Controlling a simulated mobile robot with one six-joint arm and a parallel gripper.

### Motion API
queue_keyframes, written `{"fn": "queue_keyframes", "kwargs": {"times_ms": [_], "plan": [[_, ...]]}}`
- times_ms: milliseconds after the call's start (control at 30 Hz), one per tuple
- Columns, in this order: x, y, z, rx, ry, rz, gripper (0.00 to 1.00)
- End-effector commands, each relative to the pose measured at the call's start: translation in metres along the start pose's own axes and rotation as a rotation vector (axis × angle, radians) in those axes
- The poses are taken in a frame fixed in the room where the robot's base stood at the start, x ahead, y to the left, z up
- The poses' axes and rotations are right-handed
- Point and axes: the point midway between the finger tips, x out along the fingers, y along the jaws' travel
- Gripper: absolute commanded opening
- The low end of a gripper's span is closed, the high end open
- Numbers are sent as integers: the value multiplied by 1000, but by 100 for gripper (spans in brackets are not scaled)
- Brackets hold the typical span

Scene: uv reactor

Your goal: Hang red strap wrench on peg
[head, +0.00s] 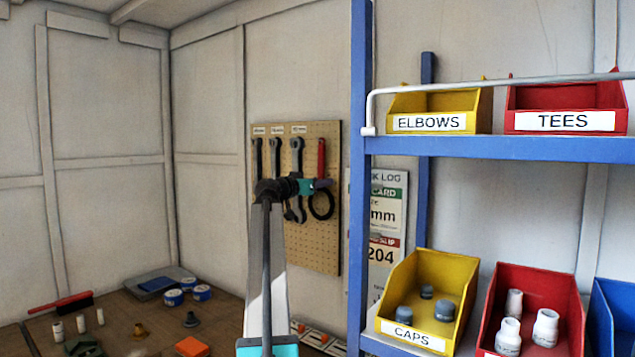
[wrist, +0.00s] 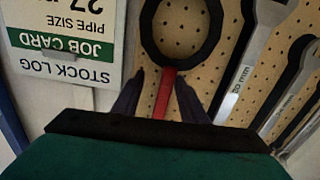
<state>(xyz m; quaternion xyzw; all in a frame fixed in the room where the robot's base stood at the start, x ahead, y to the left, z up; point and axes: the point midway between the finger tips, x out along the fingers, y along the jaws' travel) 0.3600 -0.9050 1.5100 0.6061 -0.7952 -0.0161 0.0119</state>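The strap wrench has a red handle (head: 321,158) and a black loop (head: 321,218). It is upright against the pegboard (head: 318,250), at the right end of the row of tools, loop down. My gripper (head: 318,184) is at the lower part of the handle, just above the loop. In the wrist view, the fingers of my gripper (wrist: 158,75) stand apart on either side of the red handle (wrist: 166,90), with pegboard showing in the gap. The black loop (wrist: 148,40) lies beyond the fingertips. The peg at the handle's top cannot be made out.
Several grey wrenches (head: 276,158) hang left of the strap wrench. A job card (head: 388,215) is on the wall to the right. A blue shelf rack (head: 361,120) with yellow and red bins stands close on the right. A workbench (head: 140,310) with loose fittings is at lower left.

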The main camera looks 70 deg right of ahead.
Motion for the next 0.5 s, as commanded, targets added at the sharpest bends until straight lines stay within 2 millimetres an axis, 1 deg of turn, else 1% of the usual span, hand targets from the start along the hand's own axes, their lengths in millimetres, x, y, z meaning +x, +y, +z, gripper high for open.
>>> {"fn": "queue_keyframes", "kwargs": {"times_ms": [267,300,367,500], "plan": [[1,0,0,0,0,0,39],[1,0,0,0,0,0,36],[1,0,0,0,0,0,26],[1,1,0,0,0,1,2]]}}
